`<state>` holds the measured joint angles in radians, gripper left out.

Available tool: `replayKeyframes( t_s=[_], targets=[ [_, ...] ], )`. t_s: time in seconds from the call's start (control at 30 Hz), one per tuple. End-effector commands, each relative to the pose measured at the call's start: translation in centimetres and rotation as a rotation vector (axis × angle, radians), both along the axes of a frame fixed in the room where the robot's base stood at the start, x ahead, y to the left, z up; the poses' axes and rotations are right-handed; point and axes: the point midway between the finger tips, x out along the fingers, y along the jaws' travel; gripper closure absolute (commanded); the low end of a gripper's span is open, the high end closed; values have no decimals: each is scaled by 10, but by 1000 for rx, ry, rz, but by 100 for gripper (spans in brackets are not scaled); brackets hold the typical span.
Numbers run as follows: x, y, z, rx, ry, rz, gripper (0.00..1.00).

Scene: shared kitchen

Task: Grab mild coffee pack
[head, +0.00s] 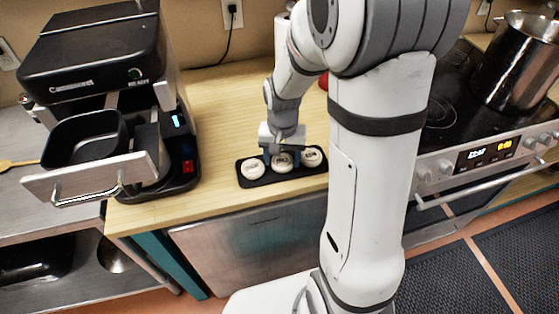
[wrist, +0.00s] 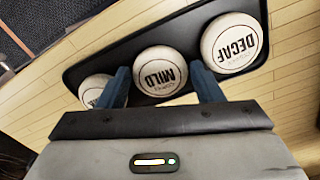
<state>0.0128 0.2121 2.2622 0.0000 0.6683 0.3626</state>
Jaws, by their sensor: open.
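The mild coffee pack (wrist: 161,70) is a round white disc with "MILD" in dark letters, the middle of three on a black tray (wrist: 190,20). In the head view it is the middle disc (head: 282,162). My gripper (wrist: 160,68) is open, pointing down over the tray, with one blue finger on each side of the mild pack. I cannot tell whether the fingers touch it. The decaf pack (wrist: 231,42) lies beside one finger. A third pack (wrist: 98,88) is partly hidden behind the other finger, and its label is not readable.
The tray lies near the front edge of the wooden counter (head: 222,100). A black coffee machine (head: 95,60) with an open drawer stands to the left. A stove (head: 450,130) with a steel pot (head: 515,65) is to the right.

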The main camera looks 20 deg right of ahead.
Motion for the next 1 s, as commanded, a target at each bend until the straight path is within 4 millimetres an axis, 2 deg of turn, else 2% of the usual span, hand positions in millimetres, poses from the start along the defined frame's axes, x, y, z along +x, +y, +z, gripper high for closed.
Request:
replayKeyframes(
  t_s=[0.1, 0.3, 0.63, 0.87, 1.0],
  targets=[
    [0, 0, -6, 0, 0, 0, 40],
    [0, 0, -7, 0, -1, 0, 40],
    [0, -1, -6, 0, -1, -1, 67],
    [0, -1, -5, 0, -2, -1, 68],
    [1, -1, 8, 0, -6, -2, 68]
  ],
)
